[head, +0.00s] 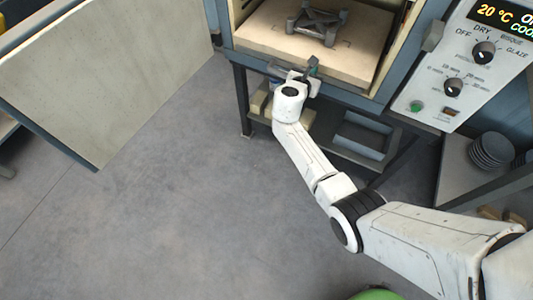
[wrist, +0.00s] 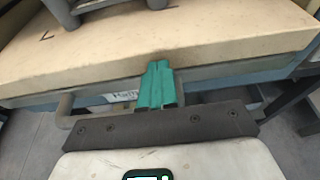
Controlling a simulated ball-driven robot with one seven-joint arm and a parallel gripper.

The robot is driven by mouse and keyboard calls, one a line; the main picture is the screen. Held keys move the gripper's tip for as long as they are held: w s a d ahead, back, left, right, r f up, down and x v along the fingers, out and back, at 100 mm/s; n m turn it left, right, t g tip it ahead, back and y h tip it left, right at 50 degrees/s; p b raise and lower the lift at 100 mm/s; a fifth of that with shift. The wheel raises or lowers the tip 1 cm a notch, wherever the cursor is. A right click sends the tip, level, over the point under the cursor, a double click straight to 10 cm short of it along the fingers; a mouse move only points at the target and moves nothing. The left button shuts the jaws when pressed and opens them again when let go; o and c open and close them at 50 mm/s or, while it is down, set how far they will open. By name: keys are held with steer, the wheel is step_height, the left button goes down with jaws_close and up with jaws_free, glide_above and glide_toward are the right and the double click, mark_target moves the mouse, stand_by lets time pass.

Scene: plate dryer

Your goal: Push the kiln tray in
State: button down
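The kiln tray (head: 265,38) is a beige slab in the open kiln's mouth, with a grey metal frame (head: 318,25) standing on it. In the wrist view the slab (wrist: 190,40) fills the top, above a grey-blue front edge. My gripper (head: 313,66) is at the tray's front edge. In the wrist view its teal fingers (wrist: 157,82) are together, pointing at the front edge, with nothing visible between them. I cannot tell whether they touch the tray.
The kiln door (head: 110,75) stands wide open at the left. A control panel (head: 465,65) with knobs and a 20 °C display is at the right. Below are a shelf with a blue-grey bin (head: 362,138) and stacked plates (head: 490,150).

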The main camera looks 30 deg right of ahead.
mark_target(325, 47)
steer(key=w+d+b, duration=0.1)
steer(key=w+d, duration=0.1)
steer(key=d, duration=0.1)
steer(key=w+d+b, duration=0.1)
steer(key=d+b, duration=0.1)
steer(key=d, duration=0.1)
steer(key=w+d+b, duration=0.2)
steer(key=d, duration=0.2)
steer(key=shift+w+f, duration=0.15)
steer(key=shift+w, duration=0.2)
steer(key=shift+w+d+b, duration=0.15)
steer(key=shift+d+b, duration=0.1)
steer(key=shift+b, duration=0.05)
steer(key=shift+w+r, duration=0.1)
steer(key=shift+r, duration=0.15)
steer(key=shift+d+r, duration=0.15)
steer(key=shift+r, duration=0.05)
steer(key=shift+a+f, duration=0.1)
steer(key=shift+a, duration=0.1)
steer(key=p+v, duration=0.1)
steer(key=v, duration=0.3)
steer(key=f+p+v, duration=0.1)
steer(key=p+v, duration=0.1)
steer(key=v, duration=0.3)
steer(key=p+v, duration=0.1)
steer(key=v, duration=0.4)
steer(key=shift+a+f, duration=0.2)
steer(key=shift+f, duration=0.1)
